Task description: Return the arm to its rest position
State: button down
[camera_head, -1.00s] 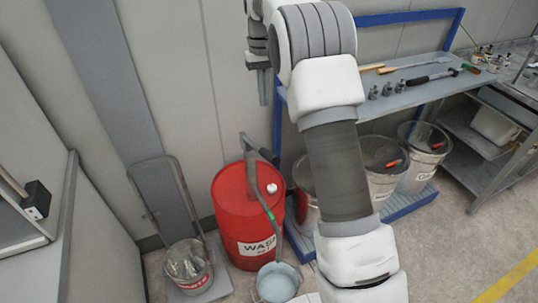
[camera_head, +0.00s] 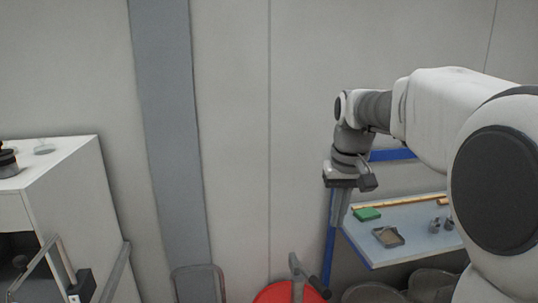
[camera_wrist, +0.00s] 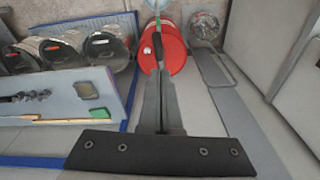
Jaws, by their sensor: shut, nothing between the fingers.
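My gripper (camera_head: 341,212) hangs pointing down at the end of my folded arm, at the right of the head view. Its fingers are together with nothing between them. In the wrist view my gripper (camera_wrist: 160,88) also shows shut and empty, its fingers over the floor and wall area near the red drum. In the head view it overlaps the blue-framed bench's left edge; I cannot tell the exact gap.
The blue-framed bench (camera_head: 395,246) holds a green block (camera_head: 367,214), a small tray (camera_head: 388,237) and metal parts. The red drum (camera_head: 272,293) stands below. A white cabinet (camera_head: 70,180) is at left.

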jog(key=s+f+t, duration=0.3)
jog(key=s+t, duration=0.1)
jog(key=s, duration=1.9)
jog(key=shift+a+f, duration=0.15)
jog(key=shift+f, duration=0.05)
jog(key=shift+w, duration=0.2)
